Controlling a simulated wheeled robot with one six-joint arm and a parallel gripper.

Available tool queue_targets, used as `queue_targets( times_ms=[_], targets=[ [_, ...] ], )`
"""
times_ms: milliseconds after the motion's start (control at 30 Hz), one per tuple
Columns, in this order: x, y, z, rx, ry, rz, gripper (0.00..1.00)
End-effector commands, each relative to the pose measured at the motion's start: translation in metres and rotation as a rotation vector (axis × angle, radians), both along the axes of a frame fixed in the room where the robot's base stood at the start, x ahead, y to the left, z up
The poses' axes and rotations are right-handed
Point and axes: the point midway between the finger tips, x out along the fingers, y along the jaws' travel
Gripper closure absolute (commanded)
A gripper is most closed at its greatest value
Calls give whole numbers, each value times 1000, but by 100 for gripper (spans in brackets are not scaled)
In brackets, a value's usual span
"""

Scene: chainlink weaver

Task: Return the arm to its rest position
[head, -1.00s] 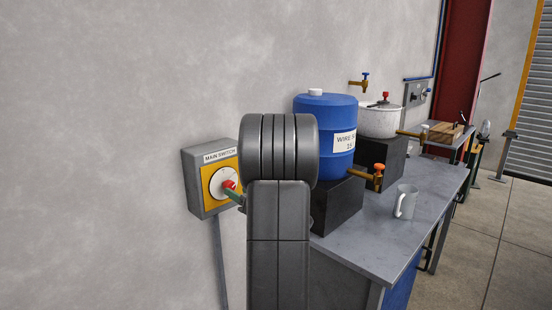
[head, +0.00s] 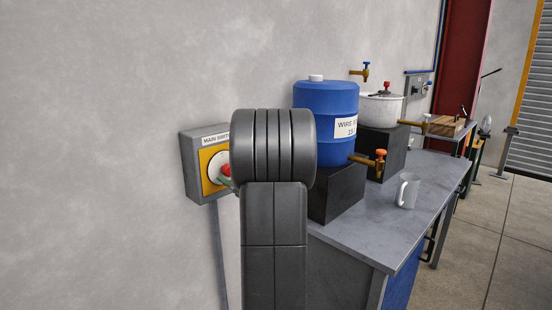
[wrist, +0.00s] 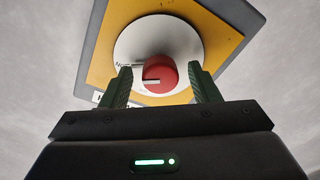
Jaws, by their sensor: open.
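My gripper (wrist: 163,88) is open in the wrist view, its two green fingers apart with nothing between them that I can see held. Just beyond the fingertips is the red knob (wrist: 160,74) on a white disc, on the yellow plate of the main switch. I cannot tell whether the fingers touch it. In the head view the main switch (head: 190,170) is a grey box on the wall, partly behind my arm. Its red knob (head: 226,170) shows at the arm's left edge. My dark arm fills the middle and hides most of the gripper.
A grey bench (head: 385,240) runs along the wall to the right. The wall left of the switch is bare.

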Motion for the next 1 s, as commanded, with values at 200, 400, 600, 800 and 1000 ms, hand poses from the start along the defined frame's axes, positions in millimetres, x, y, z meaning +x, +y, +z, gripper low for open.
queue_targets(
  times_ms=[200, 400, 600, 800, 1000],
  targets=[
    [-4, -6, -2, -150, -153, -4, 44],
    [-31, -37, 0, -145, -145, -6, 44],
    [-50, -58, 0, -144, -145, -4, 44],
    [-58, -66, 0, -143, -143, -1, 44],
    [-59, -66, 0, -142, -144, 0, 44]
  ],
)
